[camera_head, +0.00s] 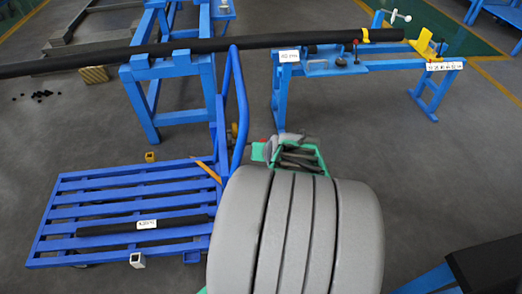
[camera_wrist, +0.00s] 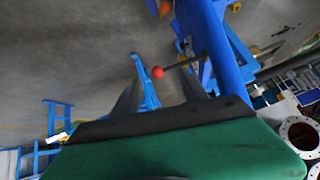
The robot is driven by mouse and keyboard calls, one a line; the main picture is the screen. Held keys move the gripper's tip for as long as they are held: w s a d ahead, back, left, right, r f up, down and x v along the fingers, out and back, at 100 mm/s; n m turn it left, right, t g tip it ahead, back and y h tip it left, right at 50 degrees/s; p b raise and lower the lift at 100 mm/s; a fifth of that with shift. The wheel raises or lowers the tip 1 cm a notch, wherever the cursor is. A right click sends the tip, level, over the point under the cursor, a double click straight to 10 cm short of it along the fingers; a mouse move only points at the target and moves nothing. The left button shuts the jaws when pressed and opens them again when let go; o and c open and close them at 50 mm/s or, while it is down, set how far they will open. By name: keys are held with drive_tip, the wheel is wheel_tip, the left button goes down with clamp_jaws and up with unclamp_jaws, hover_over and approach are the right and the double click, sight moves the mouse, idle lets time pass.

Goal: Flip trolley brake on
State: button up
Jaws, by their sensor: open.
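The trolley (camera_head: 125,210) is a blue slatted cart at the lower left in the head view, with an upright blue handle frame (camera_head: 239,95) at its right end. In the wrist view a lever with a red ball knob (camera_wrist: 157,72) sticks out on a thin dark rod from the blue post (camera_wrist: 222,45). My gripper (camera_wrist: 160,78) is open, its two dark fingers pointing towards the lever. The red knob appears between the fingertips in the picture; I cannot tell how far beyond them it is. In the head view my arm hides most of the gripper.
A long black pipe (camera_head: 130,55) crosses blue stands (camera_head: 170,95) behind the trolley. A labelled black bar (camera_head: 185,223) lies on the trolley deck. A blue bench (camera_head: 375,62) with yellow fittings stands at the back right. Grey floor (camera_head: 400,160) is clear right of my arm.

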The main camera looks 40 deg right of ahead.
sight(248, 144)
drive_tip(key=w+d+f+m+t+b, duration=0.3)
drive_tip(key=w+f+t+b, duration=0.15)
drive_tip(key=f+b, duration=0.65)
drive_tip(key=w+d+r+m+t+h+b, duration=0.2)
drive_tip(key=w+d+m+t+h+b, duration=0.1)
drive_tip(key=b, duration=1.3)
drive_tip(key=w+d+m+t, duration=0.1)
drive_tip(key=w+d+t, duration=0.1)
drive_tip(key=w+d, duration=0.1)
drive_tip(key=shift+w+b, duration=0.35)
drive_tip(key=shift+w, duration=0.4)
clamp_jaws()
drive_tip(key=shift+a+f, duration=0.1)
